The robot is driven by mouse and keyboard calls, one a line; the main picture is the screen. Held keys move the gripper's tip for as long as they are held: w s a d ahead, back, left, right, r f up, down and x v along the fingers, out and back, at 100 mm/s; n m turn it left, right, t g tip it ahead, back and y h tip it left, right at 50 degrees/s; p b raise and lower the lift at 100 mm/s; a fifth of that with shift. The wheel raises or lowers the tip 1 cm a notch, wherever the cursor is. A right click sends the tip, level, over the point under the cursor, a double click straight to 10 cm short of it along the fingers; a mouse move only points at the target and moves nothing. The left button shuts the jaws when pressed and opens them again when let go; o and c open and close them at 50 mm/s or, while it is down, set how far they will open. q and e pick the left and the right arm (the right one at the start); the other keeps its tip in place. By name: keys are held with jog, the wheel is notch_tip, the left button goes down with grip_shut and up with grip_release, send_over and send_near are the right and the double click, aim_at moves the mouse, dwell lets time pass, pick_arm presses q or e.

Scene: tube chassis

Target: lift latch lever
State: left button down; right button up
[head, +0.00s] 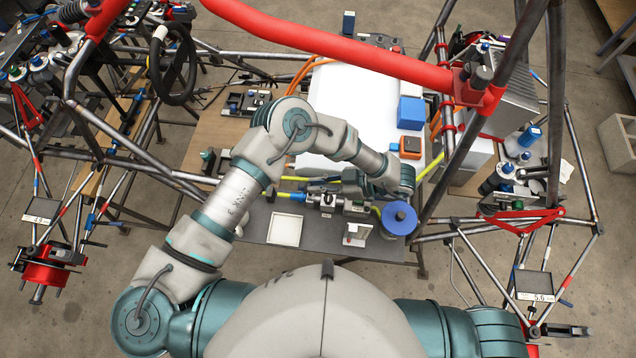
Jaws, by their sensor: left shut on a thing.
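My left arm reaches in from the lower left, bends at the elbow, and ends above the right part of a dark bench (270,207). My left gripper (378,196) is small and mostly hidden under its own wrist. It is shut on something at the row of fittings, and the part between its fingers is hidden. A metal fitting (328,200) with yellow hose ends lies just left of it. I cannot clearly make out a latch lever or whether it is raised. My right gripper is not in view.
A blue disc (400,219) is close to the gripper on the right. A red tube (330,45) and dark tubes of the chassis frame the work area.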

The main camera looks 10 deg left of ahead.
pick_arm(q)
jog(key=c, duration=1.3)
grip_release()
jog(key=shift+o, duration=0.5)
jog(key=shift+w+d, duration=0.1)
jog(key=shift+d, duration=0.1)
notch_tip(320, 180, up, 10)
jog(key=shift+d+f, duration=0.1)
